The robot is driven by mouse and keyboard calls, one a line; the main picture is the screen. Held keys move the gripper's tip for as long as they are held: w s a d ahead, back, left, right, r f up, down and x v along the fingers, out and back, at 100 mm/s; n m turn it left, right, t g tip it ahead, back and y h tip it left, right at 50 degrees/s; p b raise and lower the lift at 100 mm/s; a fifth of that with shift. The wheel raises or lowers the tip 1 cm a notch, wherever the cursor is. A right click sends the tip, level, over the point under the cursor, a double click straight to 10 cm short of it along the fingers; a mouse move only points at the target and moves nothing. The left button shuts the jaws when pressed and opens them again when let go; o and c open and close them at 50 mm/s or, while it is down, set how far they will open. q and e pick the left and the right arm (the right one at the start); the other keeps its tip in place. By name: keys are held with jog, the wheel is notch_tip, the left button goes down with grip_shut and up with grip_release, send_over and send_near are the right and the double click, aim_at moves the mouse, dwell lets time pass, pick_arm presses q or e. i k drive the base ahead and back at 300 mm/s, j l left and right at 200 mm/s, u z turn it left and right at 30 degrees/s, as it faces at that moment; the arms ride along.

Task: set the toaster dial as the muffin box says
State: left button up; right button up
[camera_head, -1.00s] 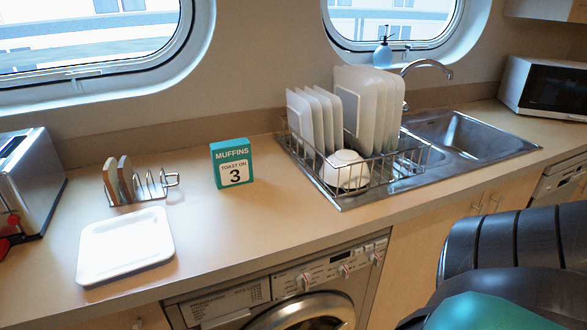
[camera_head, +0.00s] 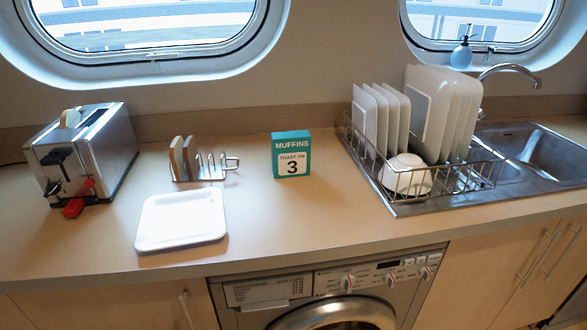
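The dial's setting is too small to read. The teal muffin box (camera_head: 291,140) stands upright mid-counter; its label reads "MUFFINS TOAST ON 3". Neither of my grippers is in view.
A toast rack (camera_head: 210,168) holding two slices and a white square plate (camera_head: 181,221) lie between toaster and box. A dish rack (camera_head: 441,190) with plates and a bowl stands right, beside the sink (camera_head: 551,157). The counter's front middle is clear.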

aim_at(51, 189)
jog(key=k+j, duration=0.4)
jog(key=k+j+u, duration=0.1)
jog(key=u, duration=1.15)
jog(key=k+j, duration=0.1)
